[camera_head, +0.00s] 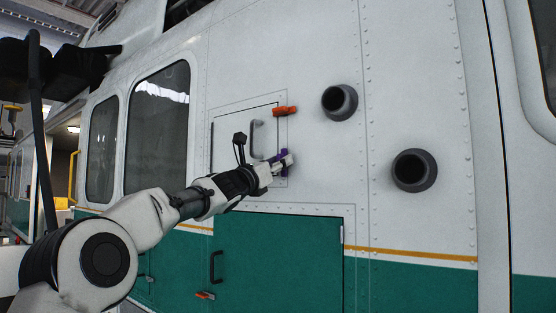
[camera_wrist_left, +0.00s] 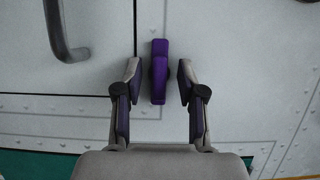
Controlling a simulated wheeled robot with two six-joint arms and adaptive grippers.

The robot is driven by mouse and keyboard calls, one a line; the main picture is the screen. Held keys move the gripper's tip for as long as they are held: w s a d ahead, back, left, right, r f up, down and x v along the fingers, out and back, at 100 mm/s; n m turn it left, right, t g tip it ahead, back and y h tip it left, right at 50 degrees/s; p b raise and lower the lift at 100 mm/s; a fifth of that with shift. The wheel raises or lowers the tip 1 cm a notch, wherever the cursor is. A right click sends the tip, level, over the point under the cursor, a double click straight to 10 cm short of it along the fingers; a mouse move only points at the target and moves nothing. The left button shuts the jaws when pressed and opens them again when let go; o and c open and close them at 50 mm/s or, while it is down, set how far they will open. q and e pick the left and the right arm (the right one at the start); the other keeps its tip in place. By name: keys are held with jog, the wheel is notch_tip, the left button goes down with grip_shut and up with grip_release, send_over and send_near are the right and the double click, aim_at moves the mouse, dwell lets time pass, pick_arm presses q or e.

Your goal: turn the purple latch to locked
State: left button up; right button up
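The purple latch (camera_wrist_left: 159,75) is upright on the white panel in the left wrist view. In the head view the purple latch (camera_head: 285,154) shows at the lower right edge of a small hatch (camera_head: 231,127), partly hidden by my left gripper (camera_head: 284,164). In the left wrist view my left gripper (camera_wrist_left: 159,80) is open. One finger is on each side of the latch, with a visible gap on both sides. My right gripper is in neither view.
An orange latch (camera_head: 285,111) sits above the purple one, and a grey handle (camera_head: 257,138) is on the hatch. Two dark round pipes (camera_head: 340,102) (camera_head: 414,170) stick out to the right. A green door (camera_head: 278,260) with a dark handle (camera_head: 216,267) is below.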

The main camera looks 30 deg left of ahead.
pick_arm(q)
jog(key=shift+s+a, duration=0.1)
jog(key=shift+a, duration=0.15)
jog(key=c, duration=0.5)
jog(key=shift+d, duration=0.1)
grip_shut()
